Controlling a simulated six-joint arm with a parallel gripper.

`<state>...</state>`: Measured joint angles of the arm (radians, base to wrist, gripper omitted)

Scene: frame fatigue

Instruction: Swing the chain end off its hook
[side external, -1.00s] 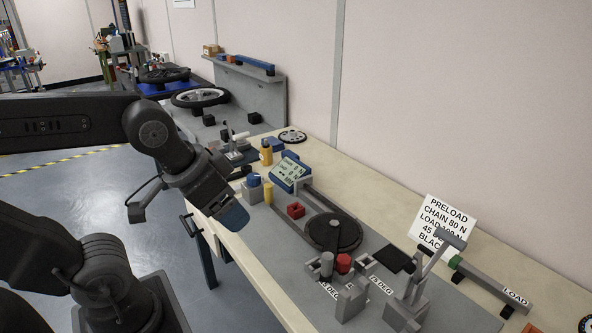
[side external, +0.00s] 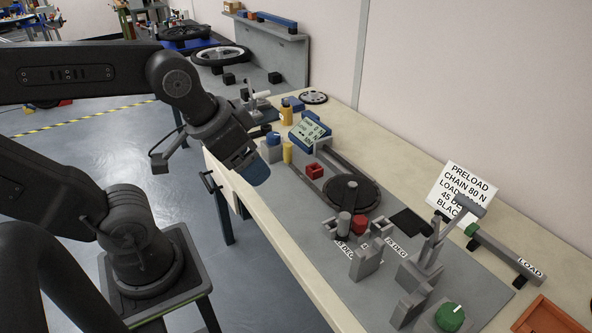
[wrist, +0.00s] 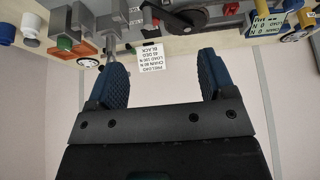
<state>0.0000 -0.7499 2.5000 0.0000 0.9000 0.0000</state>
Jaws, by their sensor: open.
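A dark strip that looks like the chain (side external: 337,160) runs along the bench fixture from near the display to a dark round disc (side external: 350,198). I cannot make out the chain end or its hook in either current view. My gripper (side external: 254,170), with blue finger pads, hangs at the bench's near edge, left of the fixture and apart from it. In the wrist view its two fingers (wrist: 162,62) are spread wide with nothing between them, and the bench appears upside down beyond them.
A tilted display (side external: 308,130), yellow cylinder (side external: 287,153) and red block (side external: 314,171) stand near the fixture's far end. Grey upright brackets (side external: 366,258), a lever stand (side external: 428,253), a preload sign (side external: 463,193) and green knob (side external: 450,317) crowd the near end. Floor left of the bench is open.

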